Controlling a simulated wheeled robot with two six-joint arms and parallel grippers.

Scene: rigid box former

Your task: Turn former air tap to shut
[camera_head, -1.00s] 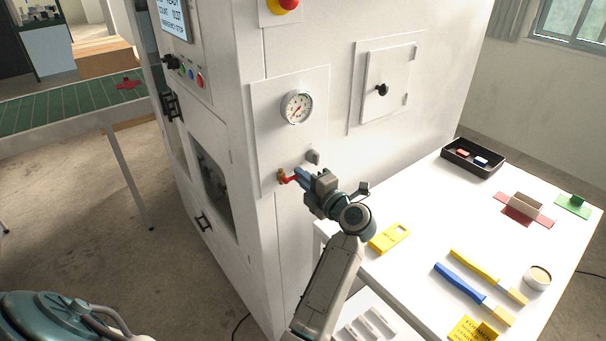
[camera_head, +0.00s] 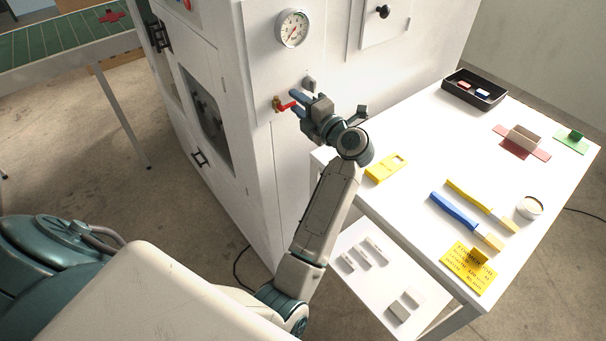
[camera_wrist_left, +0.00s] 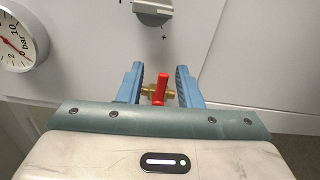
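The air tap has a brass body (camera_head: 277,104) and a red lever (camera_head: 287,106), low on the machine's white side panel. In the left wrist view, the red lever (camera_wrist_left: 160,88) stands between my two blue fingers and crosses the brass body (camera_wrist_left: 146,91). My left gripper (camera_head: 296,102) is at the tap. In the left wrist view this gripper (camera_wrist_left: 158,84) is open, with a visible gap on each side of the lever. The pressure gauge (camera_head: 292,28) is above the tap; its scale is partly cut off in the left wrist view (camera_wrist_left: 18,40). My right gripper is out of view.
A grey knob (camera_head: 309,83) sits just above the tap, close to my fingers. The white table (camera_head: 400,215) at right holds a black tray (camera_head: 474,97), yellow and blue tools and a yellow sign (camera_head: 468,270). A lower shelf (camera_head: 375,295) is beneath it.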

